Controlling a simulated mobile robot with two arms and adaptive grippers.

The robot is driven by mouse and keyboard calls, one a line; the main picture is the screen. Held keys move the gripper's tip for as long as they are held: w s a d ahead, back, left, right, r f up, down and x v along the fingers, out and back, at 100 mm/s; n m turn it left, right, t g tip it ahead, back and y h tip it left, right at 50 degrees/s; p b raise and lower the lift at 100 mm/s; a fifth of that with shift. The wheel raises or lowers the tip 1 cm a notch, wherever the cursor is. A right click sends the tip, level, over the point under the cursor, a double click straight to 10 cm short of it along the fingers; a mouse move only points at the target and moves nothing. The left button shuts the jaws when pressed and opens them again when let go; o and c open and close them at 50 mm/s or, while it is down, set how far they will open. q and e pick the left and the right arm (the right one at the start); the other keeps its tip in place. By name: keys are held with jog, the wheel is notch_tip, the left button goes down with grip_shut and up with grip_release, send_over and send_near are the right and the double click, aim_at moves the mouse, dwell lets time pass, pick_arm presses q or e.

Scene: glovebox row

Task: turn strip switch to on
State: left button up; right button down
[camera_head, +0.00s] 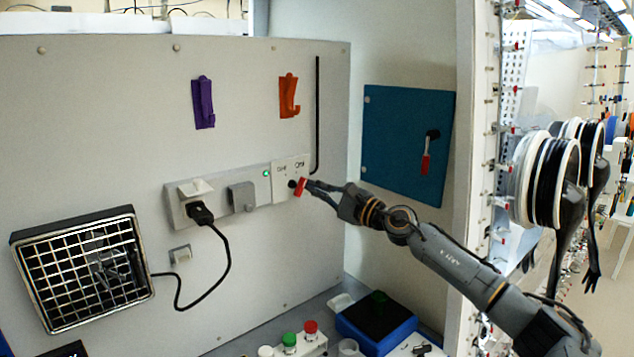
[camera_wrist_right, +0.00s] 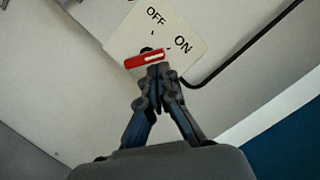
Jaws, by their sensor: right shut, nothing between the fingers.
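The strip switch is a red handle (camera_head: 299,187) on a white plate (camera_head: 291,168) marked OFF and ON, at the right end of the grey power strip (camera_head: 222,194). In the right wrist view the red handle (camera_wrist_right: 148,58) lies across the lower part of the plate (camera_wrist_right: 172,31), its right end towards the ON side. My right gripper (camera_head: 309,184) is shut and empty, its fingertips at the handle; it also shows in the right wrist view (camera_wrist_right: 158,72). Whether they touch it is hard to tell. A green light (camera_head: 265,173) is lit on the strip. My left gripper is not in view.
A black plug (camera_head: 200,212) sits in the strip, its cable running to a grilled heater-like box (camera_head: 82,264). Purple (camera_head: 203,103) and orange (camera_head: 288,96) hooks are above. A blue panel (camera_head: 405,143) with a red-handled latch is at right. A blue tray (camera_head: 352,331) and bottles stand below.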

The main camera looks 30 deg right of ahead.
jog(key=shift+w+f, duration=0.1)
jog(key=shift+w, duration=0.05)
jog(key=shift+a+r+n, duration=0.1)
jog(key=shift+r+n, duration=0.15)
jog(key=shift+n, duration=0.05)
jog(key=shift+r+n, duration=0.1)
jog(key=shift+n, duration=0.2)
jog(key=shift+a+r+n+g+b, duration=0.2)
jog(key=shift+n+g+b, duration=0.2)
jog(key=shift+n+b, duration=0.6)
jog(key=shift+a+r+n+g+b, duration=0.2)
jog(key=shift+n+g+b, duration=0.3)
jog(key=shift+n, duration=0.8)
